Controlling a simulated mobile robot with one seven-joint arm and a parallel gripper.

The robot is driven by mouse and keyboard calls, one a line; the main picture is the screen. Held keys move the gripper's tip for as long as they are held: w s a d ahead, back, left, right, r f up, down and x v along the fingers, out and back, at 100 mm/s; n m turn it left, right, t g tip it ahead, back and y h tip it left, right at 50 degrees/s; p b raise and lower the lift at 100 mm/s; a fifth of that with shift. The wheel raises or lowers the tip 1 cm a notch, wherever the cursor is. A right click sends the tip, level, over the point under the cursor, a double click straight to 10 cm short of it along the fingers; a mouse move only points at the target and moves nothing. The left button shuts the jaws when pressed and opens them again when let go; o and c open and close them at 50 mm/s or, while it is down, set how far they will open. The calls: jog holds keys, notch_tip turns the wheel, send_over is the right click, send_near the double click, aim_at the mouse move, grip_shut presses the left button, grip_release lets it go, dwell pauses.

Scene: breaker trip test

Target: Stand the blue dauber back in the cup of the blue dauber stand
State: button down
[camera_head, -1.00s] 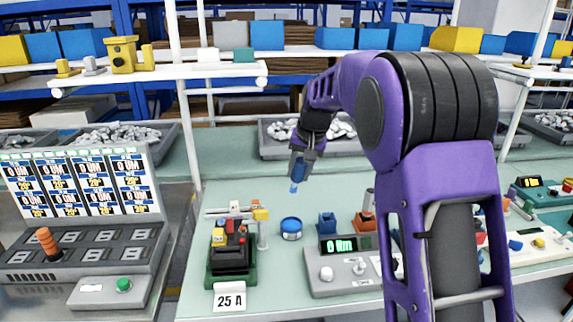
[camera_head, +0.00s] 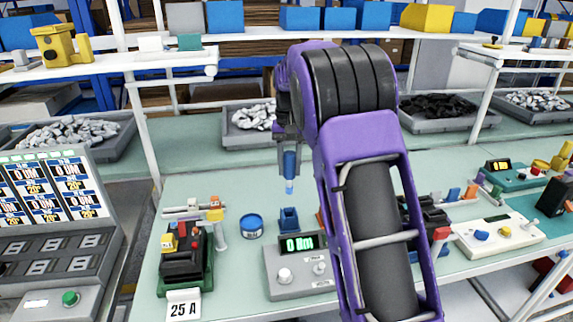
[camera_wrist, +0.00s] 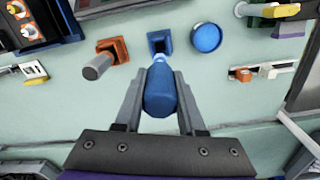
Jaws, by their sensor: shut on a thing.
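My gripper (camera_head: 289,160) is shut on the blue dauber, which hangs tip down above the bench in the head view (camera_head: 290,168). The wrist view shows the dauber (camera_wrist: 160,93) between the two fingers (camera_wrist: 160,108), its pale tip pointing toward the blue dauber stand (camera_wrist: 159,38). The stand is a small blue block with a dark square cup. In the head view the stand (camera_head: 289,220) is on the bench just below the dauber's tip. The dauber is apart from the stand, with a gap between tip and cup.
A round blue tin (camera_head: 251,226) is left of the stand. An orange stand (camera_wrist: 112,50) with a grey dauber (camera_wrist: 98,66) is on the other side. A grey meter box (camera_head: 300,268) is in front, and a breaker rig (camera_head: 185,258) is further left.

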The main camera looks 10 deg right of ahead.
aim_at(289, 187)
jog(key=shift+r, duration=0.1)
jog(key=shift+f+b, duration=1.4)
jog(key=shift+f, duration=1.55)
jog(key=shift+p, duration=0.75)
jog(key=shift+f+b, duration=1.45)
jog(key=shift+f, duration=1.6)
jog(key=shift+c, duration=2.1)
grip_release()
jog(key=shift+r, duration=0.1)
notch_tip(289, 187, up, 17)
jog(key=shift+r+p, duration=0.1)
jog(key=shift+p, duration=1.1)
